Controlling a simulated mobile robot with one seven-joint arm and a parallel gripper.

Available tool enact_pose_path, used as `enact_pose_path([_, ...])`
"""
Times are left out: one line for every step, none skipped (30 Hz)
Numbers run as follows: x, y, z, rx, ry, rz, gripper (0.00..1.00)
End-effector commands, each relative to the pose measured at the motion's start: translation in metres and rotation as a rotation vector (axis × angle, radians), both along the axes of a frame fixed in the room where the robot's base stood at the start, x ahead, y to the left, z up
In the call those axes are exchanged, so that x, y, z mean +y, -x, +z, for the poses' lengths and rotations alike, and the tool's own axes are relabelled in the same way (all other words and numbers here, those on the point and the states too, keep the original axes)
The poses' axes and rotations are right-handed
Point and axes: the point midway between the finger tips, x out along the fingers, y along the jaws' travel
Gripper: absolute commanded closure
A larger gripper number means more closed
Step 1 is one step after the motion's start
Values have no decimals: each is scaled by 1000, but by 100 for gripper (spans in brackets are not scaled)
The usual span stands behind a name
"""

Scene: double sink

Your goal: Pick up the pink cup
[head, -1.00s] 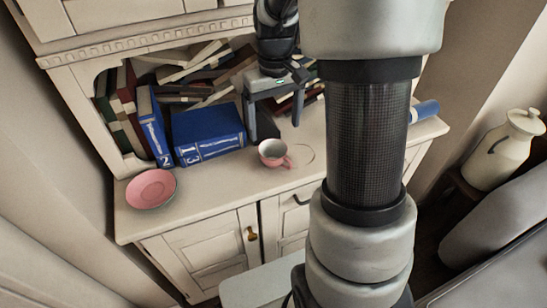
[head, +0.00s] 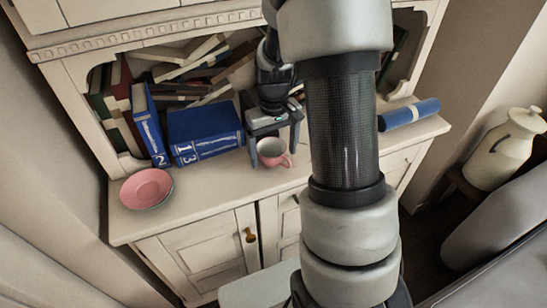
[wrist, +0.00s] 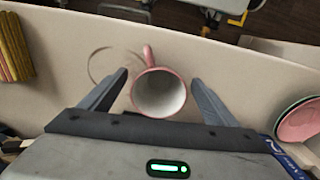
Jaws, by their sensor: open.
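The pink cup (head: 271,153) stands upright on the cabinet top, with a pale inside and its handle toward the lower right in the head view. In the wrist view the cup (wrist: 160,94) lies between the two fingers, its handle pointing away from my palm. My gripper (head: 275,160) is open, one finger on each side of the cup. In the wrist view my gripper (wrist: 162,80) shows a gap between each finger and the cup. The head view does not show clearly whether a finger touches it.
A pink bowl (head: 146,188) sits at the left of the cabinet top (head: 215,187). Blue books (head: 205,131) stand left of my gripper, and piled books fill the shelf behind. A blue roll-shaped thing (head: 408,114) lies at the right. A white jug (head: 504,140) stands further right.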

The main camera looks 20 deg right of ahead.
Motion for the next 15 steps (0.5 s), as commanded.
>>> enact_pose_path([0, 0, 1, -1, 0, 0, 18])
enact_pose_path([0, 0, 1, -1, 0, 0, 18])
enact_pose_path([0, 0, 1, -1, 0, 0, 18])
enact_pose_path([0, 0, 1, -1, 0, 0, 23])
enact_pose_path([0, 0, 1, -1, 0, 0, 28])
enact_pose_path([0, 0, 1, -1, 0, 0, 34])
enact_pose_path([0, 0, 1, -1, 0, 0, 39])
enact_pose_path([0, 0, 1, -1, 0, 0, 44])
enact_pose_path([0, 0, 1, -1, 0, 0, 51])
enact_pose_path([0, 0, 1, -1, 0, 0, 56])
enact_pose_path([0, 0, 1, -1, 0, 0, 61])
enact_pose_path([0, 0, 1, -1, 0, 0, 64])
enact_pose_path([0, 0, 1, -1, 0, 0, 64])
enact_pose_path([0, 0, 1, -1, 0, 0, 64])
enact_pose_path([0, 0, 1, -1, 0, 0, 64])
